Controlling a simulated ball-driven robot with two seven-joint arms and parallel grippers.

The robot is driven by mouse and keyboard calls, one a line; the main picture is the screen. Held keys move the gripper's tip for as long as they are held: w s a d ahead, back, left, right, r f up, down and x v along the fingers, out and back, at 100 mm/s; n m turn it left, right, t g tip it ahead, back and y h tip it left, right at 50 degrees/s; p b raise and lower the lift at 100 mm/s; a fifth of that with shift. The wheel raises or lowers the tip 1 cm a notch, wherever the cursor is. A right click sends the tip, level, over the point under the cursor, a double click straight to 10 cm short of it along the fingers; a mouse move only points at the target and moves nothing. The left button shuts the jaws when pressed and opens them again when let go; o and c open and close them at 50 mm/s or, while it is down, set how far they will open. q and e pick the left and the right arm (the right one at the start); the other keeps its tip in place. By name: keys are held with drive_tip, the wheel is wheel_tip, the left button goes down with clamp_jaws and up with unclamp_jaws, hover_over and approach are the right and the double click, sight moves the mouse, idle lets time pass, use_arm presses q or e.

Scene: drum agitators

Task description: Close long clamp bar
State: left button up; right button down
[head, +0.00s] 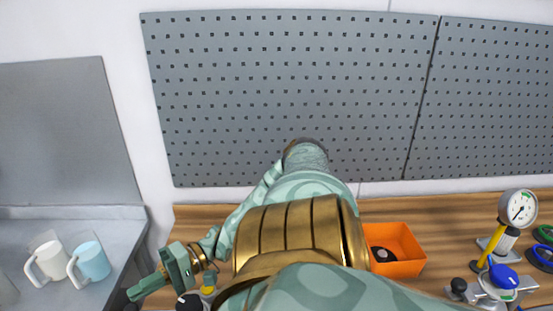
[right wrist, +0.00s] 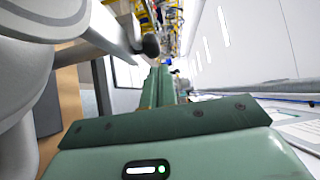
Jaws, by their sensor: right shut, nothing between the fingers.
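My right gripper (head: 140,288) is low in the head view, left of centre, with its green fingers pointing left. In the right wrist view its fingers (right wrist: 156,82) are shut with nothing between them. A pale grey bar with a black round end (right wrist: 150,46) lies close beside the fingers in that view. I cannot tell whether it is the long clamp bar. In the head view a black round knob (head: 188,302) with a yellow part beside it shows just below the gripper, mostly cut off by the frame and my arm. My left gripper is not in view.
An orange bin (head: 405,268) holding a dark round part stands on the wooden bench (head: 460,207). A gauge (head: 518,208) and a blue-knobbed fixture (head: 503,277) are at the right. A white mug (head: 48,260) and a light blue mug (head: 92,261) stand on the grey counter at left.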

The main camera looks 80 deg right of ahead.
drive_tip(key=shift+a+n+g+y, duration=0.3)
drive_tip(key=shift+a+g, duration=0.1)
drive_tip(key=shift+a, duration=0.05)
idle(0.3)
drive_tip(key=v, duration=1.6)
drive_tip(key=shift+s+d+p, duration=0.15)
drive_tip(key=shift+s+p, duration=0.05)
drive_tip(key=shift+p, duration=0.2)
